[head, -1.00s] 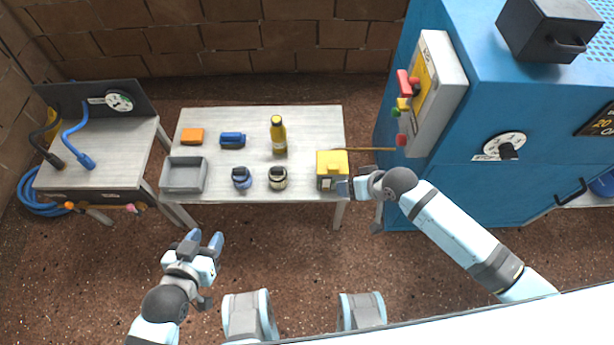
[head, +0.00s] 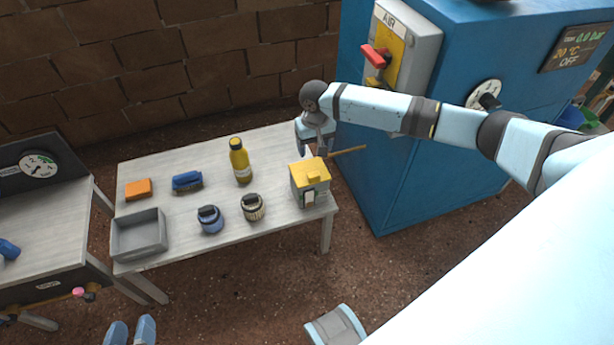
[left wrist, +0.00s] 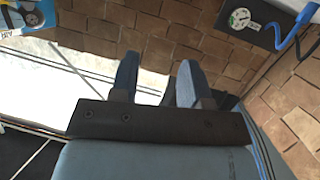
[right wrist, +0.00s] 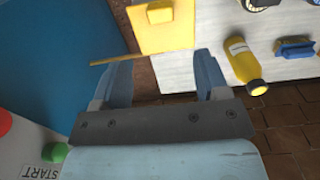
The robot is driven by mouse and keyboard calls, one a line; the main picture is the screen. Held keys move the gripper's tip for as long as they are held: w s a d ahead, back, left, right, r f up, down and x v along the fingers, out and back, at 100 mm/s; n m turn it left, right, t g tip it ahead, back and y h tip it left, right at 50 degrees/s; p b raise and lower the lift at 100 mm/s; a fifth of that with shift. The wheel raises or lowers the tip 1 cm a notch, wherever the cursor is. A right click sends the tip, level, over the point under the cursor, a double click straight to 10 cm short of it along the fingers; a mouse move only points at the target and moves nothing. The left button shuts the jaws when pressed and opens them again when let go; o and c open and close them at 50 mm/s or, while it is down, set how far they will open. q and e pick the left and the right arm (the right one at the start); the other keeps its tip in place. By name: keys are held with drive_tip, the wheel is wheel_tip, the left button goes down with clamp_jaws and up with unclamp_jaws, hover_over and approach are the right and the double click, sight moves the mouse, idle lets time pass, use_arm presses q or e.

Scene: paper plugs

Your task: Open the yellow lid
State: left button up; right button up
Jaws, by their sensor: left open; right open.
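The yellow lid (head: 311,174) sits closed on a small grey box (head: 309,196) at the right end of the table. In the right wrist view the lid (right wrist: 165,30) lies just beyond the fingertips, with a raised yellow block on it. My right gripper (head: 322,152) is open and empty at the back right of the box, partly hidden by its own arm; its fingers (right wrist: 163,65) show apart in the right wrist view. My left gripper (head: 130,330) is open and empty at the bottom left, away from the table; its fingers also show in the left wrist view (left wrist: 155,80).
A wooden-coloured rod (head: 348,151) sticks out beside the box. A blue cabinet (head: 385,200) stands at right.

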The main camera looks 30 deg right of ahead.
sight(314, 175)
wheel_tip(314, 175, down, 12)
drive_tip(key=b, duration=0.4)
drive_tip(key=shift+r, duration=0.2)
use_arm(q)
drive_tip(key=w+d+r+t+h, duration=0.1)
drive_tip(key=d+r+t+h, duration=0.2)
drive_tip(key=r, duration=0.5)
drive_tip(key=shift+d+t, duration=0.15)
drive_tip(key=shift+t, duration=0.25)
use_arm(e)
drive_tip(key=shift+f, duration=0.55)
use_arm(q)
drive_tip(key=shift+w, duration=0.1)
